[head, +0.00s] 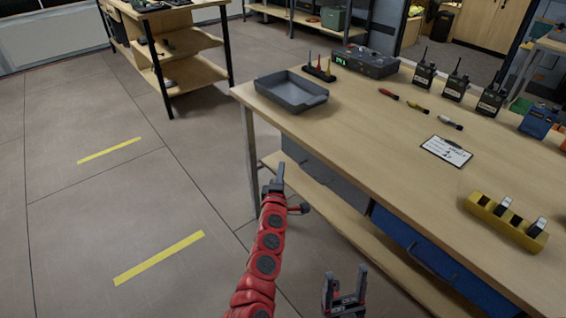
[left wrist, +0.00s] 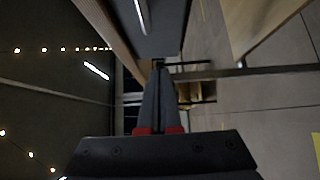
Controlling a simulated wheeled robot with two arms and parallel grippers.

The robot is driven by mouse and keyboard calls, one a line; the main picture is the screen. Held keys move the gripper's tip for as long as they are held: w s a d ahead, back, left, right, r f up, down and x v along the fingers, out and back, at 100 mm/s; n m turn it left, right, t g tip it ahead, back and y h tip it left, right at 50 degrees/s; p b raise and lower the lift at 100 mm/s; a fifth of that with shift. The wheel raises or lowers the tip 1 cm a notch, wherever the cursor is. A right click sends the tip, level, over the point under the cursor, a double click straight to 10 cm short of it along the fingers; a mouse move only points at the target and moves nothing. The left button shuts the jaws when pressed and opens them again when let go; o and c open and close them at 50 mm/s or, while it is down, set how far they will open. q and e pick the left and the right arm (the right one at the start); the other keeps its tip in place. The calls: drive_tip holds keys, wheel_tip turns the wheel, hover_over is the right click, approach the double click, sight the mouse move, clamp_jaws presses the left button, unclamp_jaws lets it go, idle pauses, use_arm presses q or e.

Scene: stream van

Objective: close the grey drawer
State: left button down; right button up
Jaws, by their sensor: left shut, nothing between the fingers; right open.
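The grey drawer (head: 328,180) is under the front edge of the wooden workbench, left of a blue drawer. How far out it stands is hard to tell from above. My left gripper (head: 274,180) is shut and empty, in front of the grey drawer near its left end. In the left wrist view, the shut fingers (left wrist: 159,75) point toward a dark grey panel (left wrist: 170,35) with a pale bar handle (left wrist: 141,14). I cannot tell whether they touch it. My right gripper (head: 345,285) is open and empty, low in front of the blue drawer.
The blue drawer (head: 425,250) sits right of the grey one. The workbench top (head: 385,150) holds a grey tray (head: 291,91), radios, a clipboard (head: 446,151) and a yellow holder (head: 505,221). A lower shelf (head: 405,265) runs below the drawers.

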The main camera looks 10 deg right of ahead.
use_arm(q)
drive_tip(key=v, duration=0.7)
drive_tip(key=shift+a, duration=0.2)
